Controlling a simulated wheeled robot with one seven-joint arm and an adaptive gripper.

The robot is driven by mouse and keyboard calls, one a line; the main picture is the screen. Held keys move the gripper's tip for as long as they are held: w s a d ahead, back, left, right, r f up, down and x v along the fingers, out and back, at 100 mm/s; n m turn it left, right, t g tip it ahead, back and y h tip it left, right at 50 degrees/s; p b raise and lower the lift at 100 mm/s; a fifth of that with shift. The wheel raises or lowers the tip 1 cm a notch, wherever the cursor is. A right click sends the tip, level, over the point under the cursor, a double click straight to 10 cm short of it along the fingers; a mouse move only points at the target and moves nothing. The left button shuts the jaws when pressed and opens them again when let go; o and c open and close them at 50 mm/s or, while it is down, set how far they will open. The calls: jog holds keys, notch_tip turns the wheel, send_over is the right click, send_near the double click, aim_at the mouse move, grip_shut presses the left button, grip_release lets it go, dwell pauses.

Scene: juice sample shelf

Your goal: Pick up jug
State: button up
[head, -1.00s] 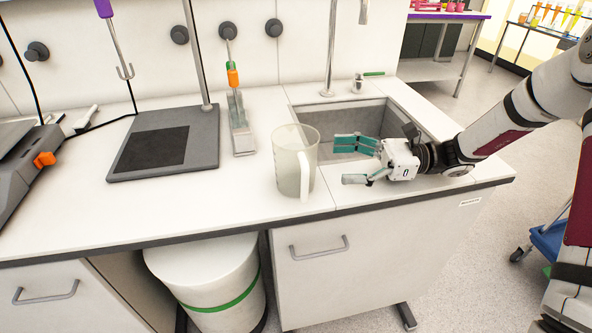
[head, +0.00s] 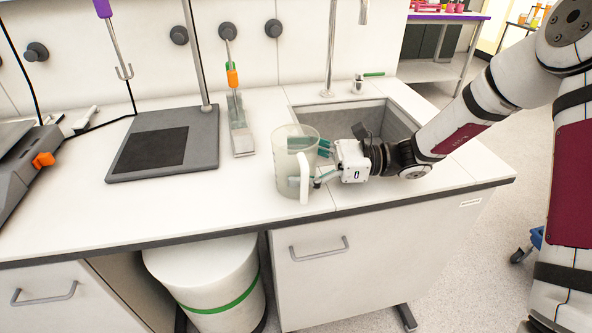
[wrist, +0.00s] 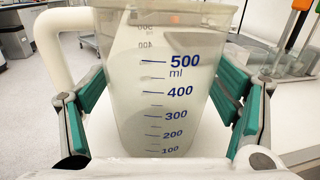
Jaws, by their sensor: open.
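The jug (head: 292,172) is a clear, frosted measuring jug with a white handle, standing upright on the white worktop beside the sink. In the wrist view the jug (wrist: 165,90) fills the middle, with its blue ml scale facing the camera and its handle at the left. My gripper (head: 312,162) reaches in from the right at jug height. In the wrist view the green-padded fingers of my gripper (wrist: 168,112) are open, one on each side of the jug. A gap shows at the left finger; whether the right finger touches is unclear.
The sink (head: 375,115) lies behind my gripper, with a tap (head: 330,60) at its back. A grey stand base (head: 165,145) and an orange-and-green tool in a holder (head: 238,120) are left of the jug. The worktop's front edge is close to the jug.

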jog(key=c, duration=1.6)
jog(key=shift+r, duration=0.15)
jog(key=shift+r+p, duration=0.8)
jog(key=shift+r, duration=4)
jog(key=shift+r, duration=0.1)
